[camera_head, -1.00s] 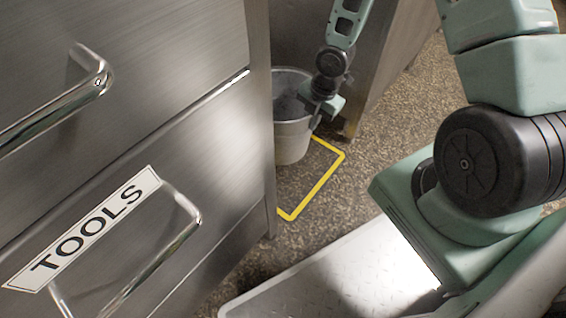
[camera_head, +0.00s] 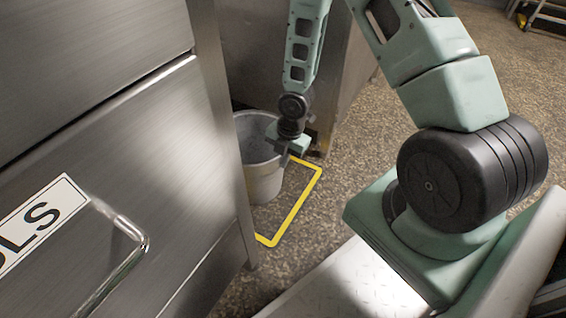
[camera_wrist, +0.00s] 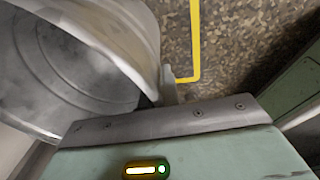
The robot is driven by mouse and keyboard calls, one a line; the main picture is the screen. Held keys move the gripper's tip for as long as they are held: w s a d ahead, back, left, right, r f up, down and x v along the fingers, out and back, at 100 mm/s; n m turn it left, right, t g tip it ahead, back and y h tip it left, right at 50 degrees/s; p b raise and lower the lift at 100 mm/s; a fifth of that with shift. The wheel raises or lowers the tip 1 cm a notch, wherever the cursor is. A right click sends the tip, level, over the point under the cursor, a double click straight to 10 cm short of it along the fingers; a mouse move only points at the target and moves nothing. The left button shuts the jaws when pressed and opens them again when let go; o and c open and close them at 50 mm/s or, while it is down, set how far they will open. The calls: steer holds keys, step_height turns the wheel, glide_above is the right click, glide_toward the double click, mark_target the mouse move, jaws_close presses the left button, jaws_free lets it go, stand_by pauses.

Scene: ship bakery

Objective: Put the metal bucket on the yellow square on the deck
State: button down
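The grey metal bucket (camera_head: 262,180) is upright within the visible part of the yellow square outline (camera_head: 297,212) on the deck. The cabinet hides its left side and part of the outline. I cannot tell whether its base touches the deck. My gripper (camera_head: 287,156) is at the bucket's right rim and appears shut on it. In the wrist view, the bucket's rim and inside (camera_wrist: 75,60) fill the left, with the rim running to the gripper (camera_wrist: 165,95). A corner of the yellow outline (camera_wrist: 195,40) shows right of the bucket.
A steel drawer cabinet (camera_head: 130,150) with protruding handles (camera_head: 125,255) stands close on the left, its edge in front of the bucket. Another metal unit (camera_head: 335,75) stands behind the bucket. Speckled deck (camera_head: 370,140) is clear to the right of the outline.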

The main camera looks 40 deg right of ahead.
steer(key=shift+w, duration=0.1)
steer(key=c, duration=2.1)
jaws_free()
steer(key=shift+f, duration=0.1)
steer(key=o, duration=0.5)
steer(key=shift+c, duration=0.2)
step_height(320, 180, up, 12)
steer(key=s+d+p, duration=0.1)
steer(key=p, duration=0.7)
steer(key=shift+d, duration=0.35)
